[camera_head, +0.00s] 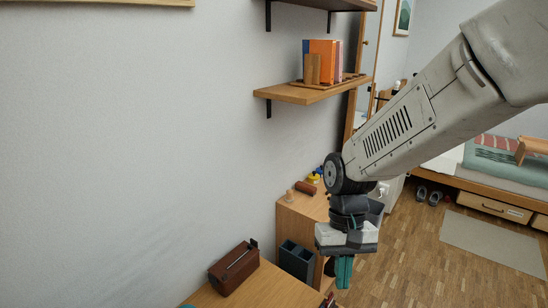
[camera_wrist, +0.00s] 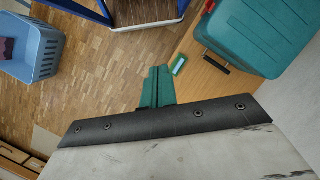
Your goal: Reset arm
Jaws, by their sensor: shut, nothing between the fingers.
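My arm (camera_head: 430,115) comes in from the upper right in the head view, with its wrist bent so that my gripper (camera_head: 343,275) points down. The teal fingers are shut with nothing between them. They hang in the air beside the wooden cabinet, to the right of its front. In the wrist view my gripper (camera_wrist: 157,70) also shows shut and empty, above the wood floor.
A wooden desk (camera_head: 262,290) holds a brown box (camera_head: 233,267). A dark organizer (camera_head: 297,260) stands near the cabinet (camera_head: 290,212). A wall shelf (camera_head: 300,93) holds books. The wrist view shows a teal case (camera_wrist: 245,35) and a blue basket (camera_wrist: 38,50). Open floor (camera_head: 410,260) lies right.

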